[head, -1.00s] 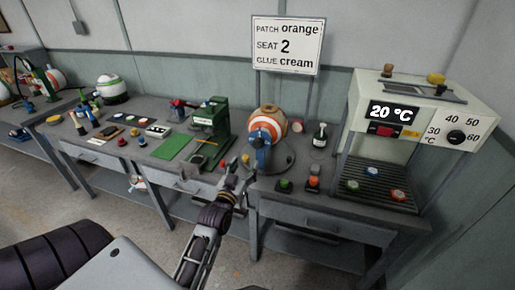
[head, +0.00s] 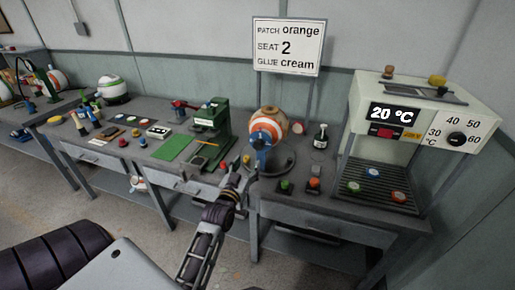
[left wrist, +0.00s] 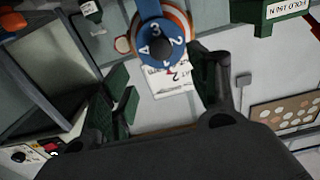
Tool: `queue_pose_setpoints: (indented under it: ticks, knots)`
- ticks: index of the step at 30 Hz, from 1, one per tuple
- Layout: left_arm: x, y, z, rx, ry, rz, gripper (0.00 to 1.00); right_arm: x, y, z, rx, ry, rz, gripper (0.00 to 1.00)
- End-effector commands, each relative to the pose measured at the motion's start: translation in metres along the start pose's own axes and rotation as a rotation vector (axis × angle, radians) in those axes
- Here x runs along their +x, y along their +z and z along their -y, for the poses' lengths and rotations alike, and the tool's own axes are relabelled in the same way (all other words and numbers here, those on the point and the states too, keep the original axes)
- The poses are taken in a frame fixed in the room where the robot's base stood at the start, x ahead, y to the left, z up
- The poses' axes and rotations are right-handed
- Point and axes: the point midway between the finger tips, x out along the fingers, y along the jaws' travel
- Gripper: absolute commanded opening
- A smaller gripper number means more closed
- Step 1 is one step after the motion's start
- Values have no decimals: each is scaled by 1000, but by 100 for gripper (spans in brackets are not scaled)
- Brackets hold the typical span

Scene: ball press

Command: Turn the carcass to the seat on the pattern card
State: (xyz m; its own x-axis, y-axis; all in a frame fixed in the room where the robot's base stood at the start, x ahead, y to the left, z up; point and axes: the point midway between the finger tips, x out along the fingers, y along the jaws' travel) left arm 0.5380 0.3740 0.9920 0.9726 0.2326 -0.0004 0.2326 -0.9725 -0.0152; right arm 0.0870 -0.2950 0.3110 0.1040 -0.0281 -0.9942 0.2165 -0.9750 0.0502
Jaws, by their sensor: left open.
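The pattern card (head: 288,47) on the back wall reads patch orange, seat 2, glue cream. It also shows in the left wrist view (left wrist: 172,82), partly covered. The carcass, an orange and white striped ball (head: 268,128), sits on a round stand at the bench. A blue part (left wrist: 158,38) bearing numbers, 3 and 2 among them, is in front of it in the left wrist view. My left gripper (head: 250,170) is in front of the stand, just short of it. Its fingers (left wrist: 165,95) are apart with nothing between them. My right gripper is not in view.
A green press (head: 208,125) stands left of the carcass, with a green mat (head: 172,148) and small items beyond. A dark bottle (head: 320,137) and buttons are at right. A heater cabinet (head: 395,120) reading 20 °C stands farther right.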

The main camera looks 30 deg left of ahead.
Motion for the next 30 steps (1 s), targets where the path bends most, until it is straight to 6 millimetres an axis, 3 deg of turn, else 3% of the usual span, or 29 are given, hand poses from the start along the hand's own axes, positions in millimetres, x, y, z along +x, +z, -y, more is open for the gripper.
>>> queue_pose_setpoints:
  ticks: [30]
  knots:
    - [80, -1, 0, -1, -1, -2, 60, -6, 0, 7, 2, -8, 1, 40]
